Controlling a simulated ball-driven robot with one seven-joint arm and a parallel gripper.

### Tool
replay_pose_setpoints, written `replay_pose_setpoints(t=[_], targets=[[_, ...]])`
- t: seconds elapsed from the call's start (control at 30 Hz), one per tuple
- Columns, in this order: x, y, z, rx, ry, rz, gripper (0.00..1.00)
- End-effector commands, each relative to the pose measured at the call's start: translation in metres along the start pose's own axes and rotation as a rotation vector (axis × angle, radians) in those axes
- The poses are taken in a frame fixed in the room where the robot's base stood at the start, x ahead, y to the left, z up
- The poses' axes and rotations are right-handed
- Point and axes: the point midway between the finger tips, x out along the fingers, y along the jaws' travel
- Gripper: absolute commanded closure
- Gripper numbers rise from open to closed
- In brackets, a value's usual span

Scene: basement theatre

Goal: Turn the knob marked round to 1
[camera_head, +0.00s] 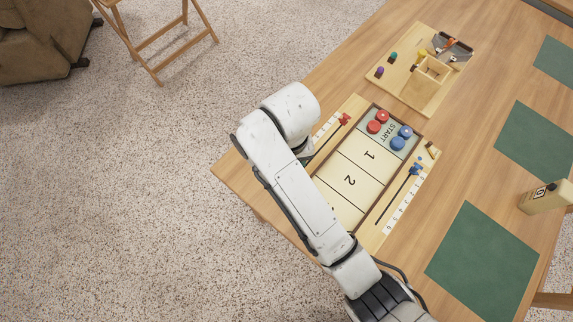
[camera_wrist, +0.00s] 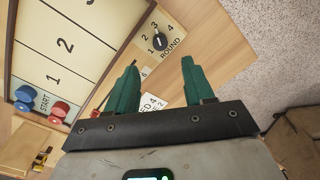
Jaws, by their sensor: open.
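The knob (camera_wrist: 160,42) is small and dark. It sits on a pale square plate (camera_wrist: 172,50) marked ROUND, with numbers 1 to 4 around it, at the upper middle of the wrist view. Its pointer is too small to read surely. My gripper (camera_wrist: 160,63) is open, its two green fingers apart and nothing seen between them. In the picture the knob shows just beyond the gap between the fingertips. I cannot tell the distance between them. In the head view my arm hides the gripper, and I cannot make out the knob.
The game board (camera_head: 345,177) lies on the wooden table (camera_head: 330,85) with red pucks (camera_head: 379,120), blue pucks (camera_head: 401,137) and a blue slider (camera_head: 415,170). A wooden tray (camera_head: 427,85) stands beyond.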

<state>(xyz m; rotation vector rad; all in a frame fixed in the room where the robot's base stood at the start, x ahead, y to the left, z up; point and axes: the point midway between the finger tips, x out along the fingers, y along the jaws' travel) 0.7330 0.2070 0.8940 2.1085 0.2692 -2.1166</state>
Motion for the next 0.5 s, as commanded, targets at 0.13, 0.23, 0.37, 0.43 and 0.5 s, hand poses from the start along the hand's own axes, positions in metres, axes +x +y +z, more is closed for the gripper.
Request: replay_pose_setpoints(t=[0.13, 0.23, 0.37, 0.43, 0.5], targets=[[0.025, 0.001, 0.001, 0.001, -0.004, 0.002, 0.47], [0.044, 0.001, 0.001, 0.002, -0.004, 0.002, 0.47], [0.066, 0.001, 0.001, 0.001, -0.002, 0.002, 0.47], [0.076, 0.001, 0.001, 0.0, -0.002, 0.001, 0.47], [0.084, 0.0, 0.001, 0.0, -0.001, 0.001, 0.47]])
